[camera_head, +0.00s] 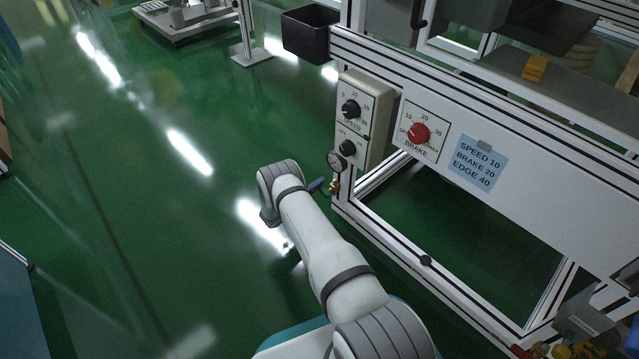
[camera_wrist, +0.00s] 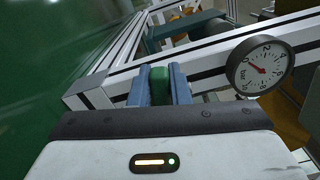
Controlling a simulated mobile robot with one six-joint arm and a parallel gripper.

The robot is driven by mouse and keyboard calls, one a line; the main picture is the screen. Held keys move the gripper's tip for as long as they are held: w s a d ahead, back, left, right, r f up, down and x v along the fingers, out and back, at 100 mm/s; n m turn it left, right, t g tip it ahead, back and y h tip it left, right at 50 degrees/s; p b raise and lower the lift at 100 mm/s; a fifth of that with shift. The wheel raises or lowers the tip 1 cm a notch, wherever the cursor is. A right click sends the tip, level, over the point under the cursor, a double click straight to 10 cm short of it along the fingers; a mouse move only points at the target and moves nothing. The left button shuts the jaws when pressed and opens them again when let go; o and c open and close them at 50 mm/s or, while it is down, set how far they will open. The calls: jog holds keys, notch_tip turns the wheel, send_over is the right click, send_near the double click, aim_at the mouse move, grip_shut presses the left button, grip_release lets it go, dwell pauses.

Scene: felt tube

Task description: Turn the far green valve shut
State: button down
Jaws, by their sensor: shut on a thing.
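The green valve handle (camera_wrist: 159,86) shows in the wrist view between the two blue fingers of my gripper (camera_wrist: 161,76). The fingers are shut on it, one on each side. In the head view my gripper (camera_head: 318,186) reaches the brass valve fitting (camera_head: 334,187) below the pressure gauge at the frame's left corner post. The green handle is largely hidden there by the fingers and wrist. The pressure gauge (camera_wrist: 260,65), marked bar, sits right of the fingers in the wrist view and also shows in the head view (camera_head: 336,160).
A control box (camera_head: 365,115) with SPEED and a second black knob hangs just above the valve. A red BRAKE knob (camera_head: 418,133) and a blue note (camera_head: 476,163) are on the white panel to the right. Green floor (camera_head: 110,200) is clear to the left.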

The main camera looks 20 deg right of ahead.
jog(key=shift+w+a+f+n, duration=0.15)
jog(key=shift+f+n, duration=0.1)
jog(key=shift+n, duration=0.45)
jog(key=shift+w+a+f+n, duration=0.1)
jog(key=shift+f+n, duration=0.15)
jog(key=shift+n, duration=0.45)
jog(key=c, duration=1.4)
grip_release()
jog(key=shift+s+d+f, duration=0.1)
jog(key=shift+d, duration=0.1)
jog(key=shift+o, duration=0.2)
jog(key=p+v, duration=0.2)
jog(key=v, duration=0.6)
jog(key=shift+d, duration=0.1)
